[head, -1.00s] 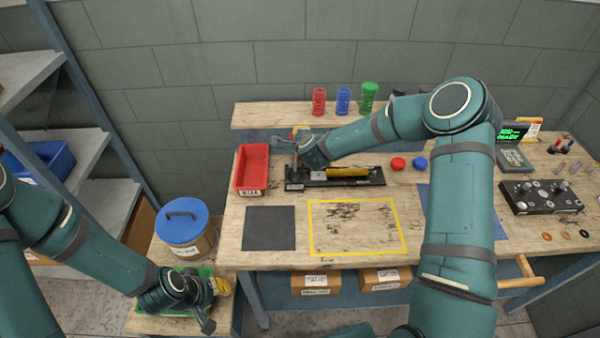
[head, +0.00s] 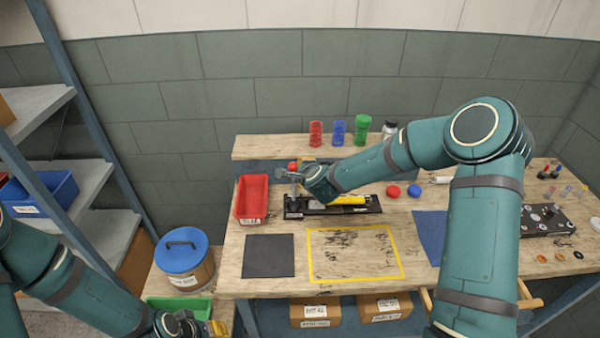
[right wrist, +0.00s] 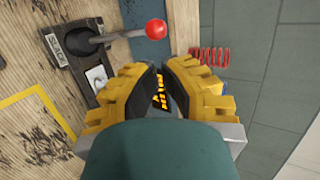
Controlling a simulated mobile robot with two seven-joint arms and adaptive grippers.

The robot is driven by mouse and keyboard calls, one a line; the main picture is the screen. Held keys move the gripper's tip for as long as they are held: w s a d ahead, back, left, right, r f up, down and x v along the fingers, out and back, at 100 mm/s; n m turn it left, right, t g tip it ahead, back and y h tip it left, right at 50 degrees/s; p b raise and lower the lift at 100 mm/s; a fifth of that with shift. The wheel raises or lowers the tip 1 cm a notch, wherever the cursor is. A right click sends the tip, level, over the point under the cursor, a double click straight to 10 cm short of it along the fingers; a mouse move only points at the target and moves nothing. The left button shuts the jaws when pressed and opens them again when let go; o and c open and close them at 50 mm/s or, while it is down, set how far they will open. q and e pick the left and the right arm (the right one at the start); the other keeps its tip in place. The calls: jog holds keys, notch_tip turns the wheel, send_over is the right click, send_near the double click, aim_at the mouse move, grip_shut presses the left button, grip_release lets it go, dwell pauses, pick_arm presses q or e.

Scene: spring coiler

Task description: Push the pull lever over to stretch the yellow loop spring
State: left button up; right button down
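The black spring coiler base (head: 372,208) lies on the workbench with the yellow spring (head: 350,200) along it. The pull lever with its red knob (head: 292,167) is at the base's left end. In the right wrist view the lever's metal rod (right wrist: 122,35) is tilted from a dark pivot beside a "SLACK" label, with the red knob (right wrist: 155,29) at its end. My right gripper (right wrist: 161,66) is beside the knob, apart from it; its fingertips meet or nearly meet with nothing between them. My left gripper (head: 188,328) is low at the left, partly cut off.
A red bin (head: 252,199) stands left of the coiler. Red (head: 316,133), blue (head: 338,133) and green (head: 362,128) springs stand on the back shelf. Red and blue buttons lie to the right. The yellow-outlined area (head: 355,253) in front holds no objects.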

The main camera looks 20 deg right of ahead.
pick_arm(q)
jog(key=shift+w+f, duration=0.1)
jog(key=shift+f, duration=0.1)
pick_arm(e)
jog(key=v, duration=0.5)
jog(key=shift+w+r, duration=0.1)
jog(key=shift+r, duration=0.1)
